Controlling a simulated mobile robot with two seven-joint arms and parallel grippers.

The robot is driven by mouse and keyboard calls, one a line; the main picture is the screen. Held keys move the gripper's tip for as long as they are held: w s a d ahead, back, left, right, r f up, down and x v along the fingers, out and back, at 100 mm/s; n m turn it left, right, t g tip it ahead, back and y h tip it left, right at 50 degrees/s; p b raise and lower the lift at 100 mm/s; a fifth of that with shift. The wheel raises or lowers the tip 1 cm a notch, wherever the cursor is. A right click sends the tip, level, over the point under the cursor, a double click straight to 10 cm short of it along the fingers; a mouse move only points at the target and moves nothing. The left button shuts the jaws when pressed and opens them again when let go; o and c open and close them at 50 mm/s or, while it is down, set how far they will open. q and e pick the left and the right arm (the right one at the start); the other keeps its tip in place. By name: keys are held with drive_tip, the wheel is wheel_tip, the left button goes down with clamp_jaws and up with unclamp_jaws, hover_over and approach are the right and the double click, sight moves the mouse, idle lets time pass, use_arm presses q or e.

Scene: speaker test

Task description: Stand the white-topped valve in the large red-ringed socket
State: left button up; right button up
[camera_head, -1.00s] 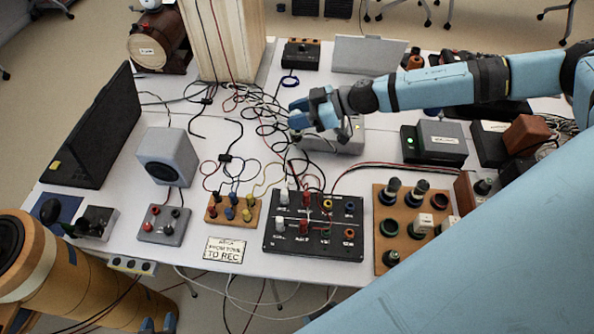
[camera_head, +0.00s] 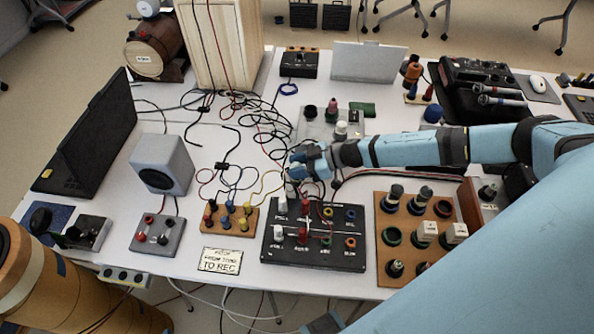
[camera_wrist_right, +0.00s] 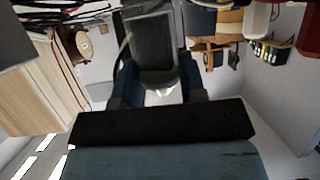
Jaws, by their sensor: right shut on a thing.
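My right gripper (camera_head: 293,172) is shut above the back edge of the black panel (camera_head: 270,256), with a small grey piece (camera_head: 291,189) showing below it. In the right wrist view, a dark, glassy body with a pale rounded end (camera_wrist_right: 160,85) sits between the fingers; it looks like a valve, but its top is hidden. The wooden socket board (camera_head: 385,262) is right of the gripper and carries dark valves, white blocks and ringed sockets. One socket at its upper right has a reddish-brown ring (camera_head: 443,209). My left gripper is out of view.
A grey unit (camera_head: 318,128) with several upright parts, one white-topped (camera_head: 341,129), stands behind the gripper. Loose cables (camera_head: 250,125) lie to its left. My right forearm passes above the table behind the socket board.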

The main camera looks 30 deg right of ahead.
drive_tip(key=shift+f, duration=1)
drive_tip(key=shift+f, duration=0.2)
drive_tip(key=o, duration=0.9)
